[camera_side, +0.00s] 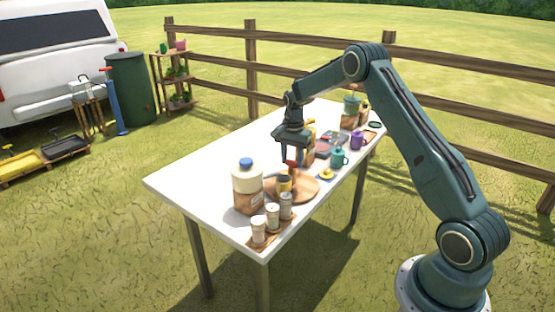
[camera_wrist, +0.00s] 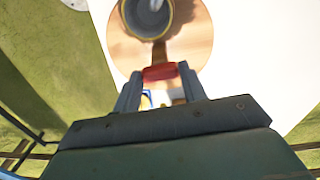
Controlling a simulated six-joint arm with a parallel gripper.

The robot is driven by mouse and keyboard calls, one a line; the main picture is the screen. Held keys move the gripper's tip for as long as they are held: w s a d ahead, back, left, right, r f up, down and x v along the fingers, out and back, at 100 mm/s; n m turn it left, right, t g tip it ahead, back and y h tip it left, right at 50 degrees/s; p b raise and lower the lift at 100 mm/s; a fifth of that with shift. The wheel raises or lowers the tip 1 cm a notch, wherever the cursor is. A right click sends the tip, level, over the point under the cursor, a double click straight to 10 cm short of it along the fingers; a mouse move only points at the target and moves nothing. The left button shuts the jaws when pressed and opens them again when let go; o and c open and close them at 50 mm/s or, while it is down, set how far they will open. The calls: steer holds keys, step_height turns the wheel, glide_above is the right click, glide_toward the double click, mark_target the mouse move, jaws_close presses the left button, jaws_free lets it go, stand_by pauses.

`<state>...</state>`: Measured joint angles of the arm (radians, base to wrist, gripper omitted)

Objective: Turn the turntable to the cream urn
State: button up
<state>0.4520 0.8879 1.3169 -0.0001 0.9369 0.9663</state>
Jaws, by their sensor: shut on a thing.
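A round wooden turntable (camera_side: 306,190) lies on the white table; it also shows in the wrist view (camera_wrist: 196,40). A red handle (camera_wrist: 160,72) stands at the turntable's near edge in the wrist view, and its red top shows in the side view (camera_side: 291,165). My gripper (camera_wrist: 160,78) is shut on this red handle, fingers pointing down in the side view. A dark pot with a yellowish rim (camera_wrist: 148,14) stands on the turntable beyond the handle; it appears in the side view (camera_side: 284,184). I cannot make out a cream urn on the turntable.
A cream jar with a blue lid (camera_side: 247,178) stands left of the turntable. Several small pale canisters (camera_side: 272,215) stand in front. A teal can (camera_side: 339,157), a purple can (camera_side: 356,140) and a potted plant (camera_side: 351,107) are to the right. The table's left part is clear.

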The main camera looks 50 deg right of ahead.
steer(key=shift+m, duration=1)
steer(key=o, duration=1.4)
steer(key=shift+r, duration=0.1)
step_height(320, 180, up, 14)
steer(key=shift+f, duration=0.15)
